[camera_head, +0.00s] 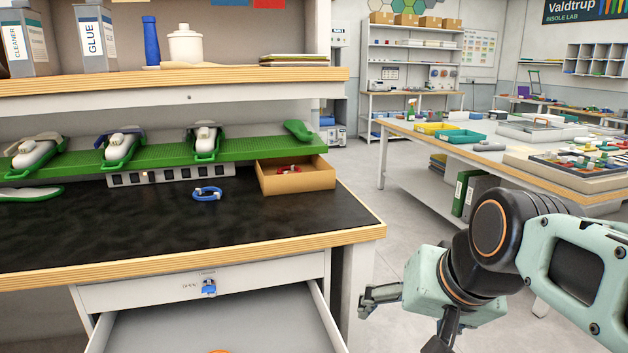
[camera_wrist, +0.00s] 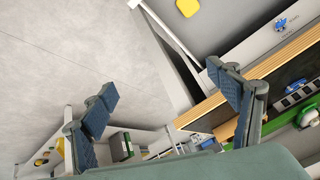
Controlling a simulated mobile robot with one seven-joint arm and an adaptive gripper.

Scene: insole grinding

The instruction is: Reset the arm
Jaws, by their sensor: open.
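My gripper (camera_head: 380,298) hangs in the air to the right of the workbench in the head view, beside the open drawer. My arm reaches in from the right edge. In the wrist view my gripper (camera_wrist: 165,90) has its two dark fingers spread wide apart, with nothing between them. Grey floor and the bench's side show beyond the fingers.
The bench's black top (camera_head: 130,232) holds a blue ring-shaped item (camera_head: 207,193) and a cardboard box (camera_head: 297,180). A green shelf (camera_head: 165,152) carries several clamped shoe forms. The drawer (camera_head: 200,325) stands open. A table (camera_head: 440,137) with trays stands at right; floor lies between.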

